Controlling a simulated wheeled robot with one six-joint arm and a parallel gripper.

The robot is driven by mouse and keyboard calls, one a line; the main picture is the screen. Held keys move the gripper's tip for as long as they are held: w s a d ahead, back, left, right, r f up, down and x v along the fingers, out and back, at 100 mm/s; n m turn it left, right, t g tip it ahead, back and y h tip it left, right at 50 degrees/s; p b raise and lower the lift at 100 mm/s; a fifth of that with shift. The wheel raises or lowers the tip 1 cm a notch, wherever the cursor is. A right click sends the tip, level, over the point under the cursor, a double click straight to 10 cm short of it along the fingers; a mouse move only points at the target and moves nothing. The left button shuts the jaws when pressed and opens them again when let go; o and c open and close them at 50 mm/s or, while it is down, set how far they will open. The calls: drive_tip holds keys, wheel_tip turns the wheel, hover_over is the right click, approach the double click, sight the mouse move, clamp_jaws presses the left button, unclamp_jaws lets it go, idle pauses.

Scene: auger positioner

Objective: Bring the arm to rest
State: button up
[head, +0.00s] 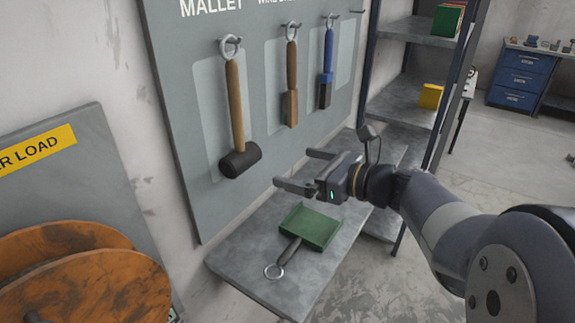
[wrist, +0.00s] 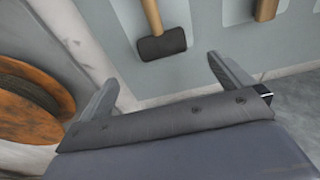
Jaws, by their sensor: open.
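My gripper (head: 298,170) is open and empty. It is held in the air in front of the tool board (head: 215,80), above the grey shelf. In the wrist view its two fingers (wrist: 168,85) are spread wide with nothing between them. My arm reaches in from the right side of the head view. A mallet (head: 236,110) with a wooden handle and black head hangs on the board, left of my gripper. Its head also shows in the wrist view (wrist: 162,45), beyond the fingers and apart from them.
A green dustpan-like tool (head: 312,226) lies on the grey shelf (head: 245,255) below my gripper. A wood-handled brush (head: 291,75) and a blue-handled tool (head: 327,70) hang on the board. A shelf rack (head: 400,95) stands behind; open floor lies right.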

drive_tip(key=shift+s+d+r, duration=0.1)
drive_tip(key=shift+s+d, duration=0.2)
drive_tip(key=p+x, duration=0.1)
drive_tip(key=x, duration=0.9)
drive_tip(key=shift+a, duration=0.1)
drive_tip(key=shift+w+a+p, duration=0.25)
drive_tip(key=shift+w+p, duration=0.05)
drive_tip(key=shift+s+d+r+p, duration=0.35)
drive_tip(key=shift+s+d, duration=0.1)
drive_tip(key=shift+d, duration=0.1)
